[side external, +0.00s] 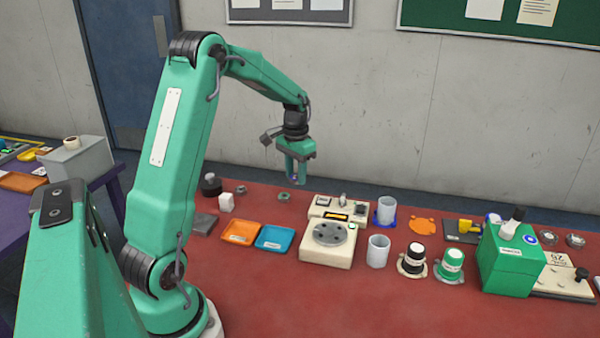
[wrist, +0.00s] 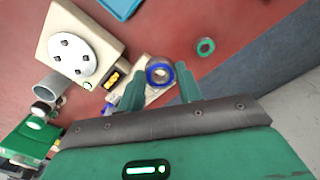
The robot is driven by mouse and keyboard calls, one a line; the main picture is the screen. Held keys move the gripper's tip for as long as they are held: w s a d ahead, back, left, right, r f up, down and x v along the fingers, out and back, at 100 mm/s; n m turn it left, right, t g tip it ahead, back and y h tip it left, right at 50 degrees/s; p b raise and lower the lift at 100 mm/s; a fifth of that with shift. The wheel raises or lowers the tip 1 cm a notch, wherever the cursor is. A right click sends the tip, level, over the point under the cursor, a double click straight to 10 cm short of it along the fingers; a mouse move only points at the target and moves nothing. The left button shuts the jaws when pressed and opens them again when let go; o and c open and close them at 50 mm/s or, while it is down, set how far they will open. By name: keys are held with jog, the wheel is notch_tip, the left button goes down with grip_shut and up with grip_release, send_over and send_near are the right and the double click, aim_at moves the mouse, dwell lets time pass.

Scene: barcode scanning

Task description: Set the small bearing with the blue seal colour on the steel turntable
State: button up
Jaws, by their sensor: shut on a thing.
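The small bearing with the blue seal (wrist: 154,76) sits between the two fingers of my gripper (wrist: 160,88) in the wrist view. My gripper is shut on it. In the side view my gripper (side external: 298,180) hangs above the back of the red table, behind and left of the cream machine; the bearing is too small to make out there. The steel turntable (side external: 328,234) is the grey round plate with several dark holes on top of that machine. It also shows at the upper left of the wrist view (wrist: 73,42), empty.
A green-sealed bearing (side external: 284,197) lies on the table below my gripper, with another bearing (side external: 240,188) to its left. Orange (side external: 240,233) and blue (side external: 275,238) trays lie left of the machine. A clear cup (side external: 378,251) and a green box (side external: 511,260) stand right.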

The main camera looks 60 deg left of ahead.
jog(key=d+r+m, duration=0.1)
jog(key=d+r, duration=0.2)
jog(key=d, duration=0.9)
jog(key=d+r+m, duration=0.1)
jog(key=d+r, duration=0.3)
jog(key=d, duration=0.9)
jog(key=shift+m, duration=0.3)
jog(key=shift+w, duration=0.1)
jog(key=s+d+f+n, duration=0.1)
jog(key=d+f, duration=0.3)
jog(key=d, duration=0.4)
jog(key=s+d+f+n, duration=0.1)
jog(key=s+d+f, duration=0.2)
jog(key=d, duration=0.5)
jog(key=shift+s+d+f, duration=0.25)
jog(key=shift+s+f, duration=0.15)
jog(key=shift+s, duration=0.1)
